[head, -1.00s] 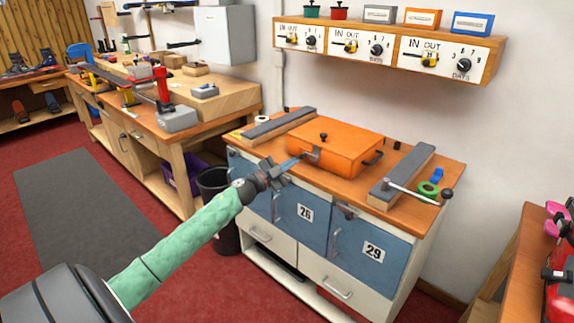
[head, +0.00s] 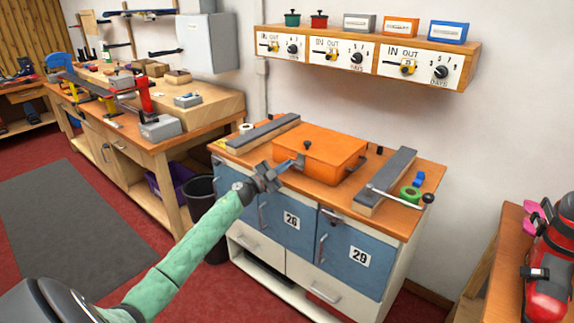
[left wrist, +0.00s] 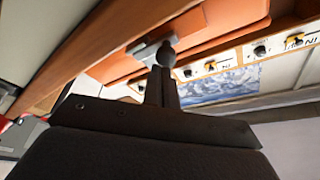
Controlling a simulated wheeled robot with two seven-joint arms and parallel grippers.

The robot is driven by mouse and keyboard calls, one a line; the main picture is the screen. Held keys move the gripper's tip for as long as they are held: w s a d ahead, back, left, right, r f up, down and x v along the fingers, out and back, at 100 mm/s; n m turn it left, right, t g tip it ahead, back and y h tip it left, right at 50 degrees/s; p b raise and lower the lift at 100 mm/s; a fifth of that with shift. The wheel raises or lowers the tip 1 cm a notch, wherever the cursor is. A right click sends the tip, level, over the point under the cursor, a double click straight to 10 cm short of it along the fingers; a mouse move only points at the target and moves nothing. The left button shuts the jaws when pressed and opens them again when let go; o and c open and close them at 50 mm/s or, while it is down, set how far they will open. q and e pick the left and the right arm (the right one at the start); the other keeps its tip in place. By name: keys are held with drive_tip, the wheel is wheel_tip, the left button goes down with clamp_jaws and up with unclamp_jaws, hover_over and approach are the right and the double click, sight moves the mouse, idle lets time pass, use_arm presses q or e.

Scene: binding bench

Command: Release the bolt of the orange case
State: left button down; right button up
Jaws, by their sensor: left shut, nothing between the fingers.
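The orange case (head: 325,152) lies closed on the wooden top of the blue-and-white cabinet. A small grey metal bolt fitting (head: 300,160) sits on its front, towards the left. In the left wrist view, the grey bolt plate (left wrist: 147,48) and a dark round knob (left wrist: 166,56) show against the orange case (left wrist: 225,20). My left gripper (head: 290,162) is shut and empty, its fingertips right at the bolt. In the left wrist view its fingers (left wrist: 161,82) end just at the knob; I cannot tell whether they touch. My right gripper is out of view.
Grey-topped bars (head: 263,133) (head: 384,178) flank the case; the right one has a lever (head: 405,199). A shelf box with dials (head: 365,58) hangs above.

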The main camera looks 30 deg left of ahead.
use_arm(q)
drive_tip(key=shift+a, duration=0.1)
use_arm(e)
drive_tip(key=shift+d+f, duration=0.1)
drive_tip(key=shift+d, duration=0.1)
use_arm(q)
drive_tip(key=shift+a, duration=0.35)
drive_tip(key=a, duration=0.2)
drive_tip(key=shift+w+a+b, duration=0.1)
drive_tip(key=shift+a+b, duration=0.2)
drive_tip(key=shift+a, duration=0.35)
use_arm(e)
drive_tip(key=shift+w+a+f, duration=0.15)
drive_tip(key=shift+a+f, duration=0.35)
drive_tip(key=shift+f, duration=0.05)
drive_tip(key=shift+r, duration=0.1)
